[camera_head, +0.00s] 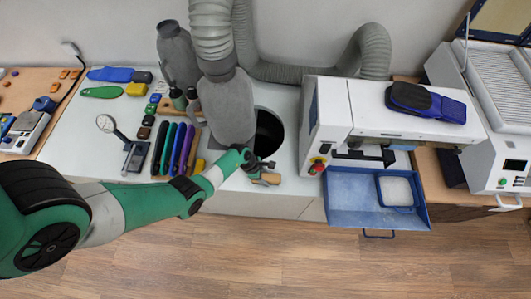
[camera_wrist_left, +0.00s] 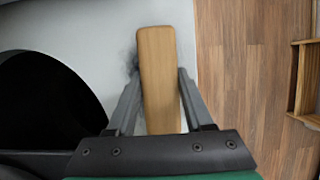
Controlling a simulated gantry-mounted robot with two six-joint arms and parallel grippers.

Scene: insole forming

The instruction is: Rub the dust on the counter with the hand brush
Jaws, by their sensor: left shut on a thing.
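The hand brush (camera_head: 266,179) has a light wooden back and is at the counter's front edge in the head view. It fills the middle of the left wrist view (camera_wrist_left: 158,75). My left gripper (camera_head: 258,170) is shut on it, one finger on each side. The bristles are hidden under the wood. A dark smudge of dust (camera_wrist_left: 131,64) shows on the white counter (camera_wrist_left: 95,30) beside the brush, on its left in the wrist view. Whether the brush touches the counter is not clear. My right gripper is not in view.
A round dark hole (camera_head: 268,133) lies in the counter just behind the brush. A white machine (camera_head: 335,110) with a blue tray (camera_head: 350,205) is to the right. The wooden floor (camera_head: 300,265) drops away in front.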

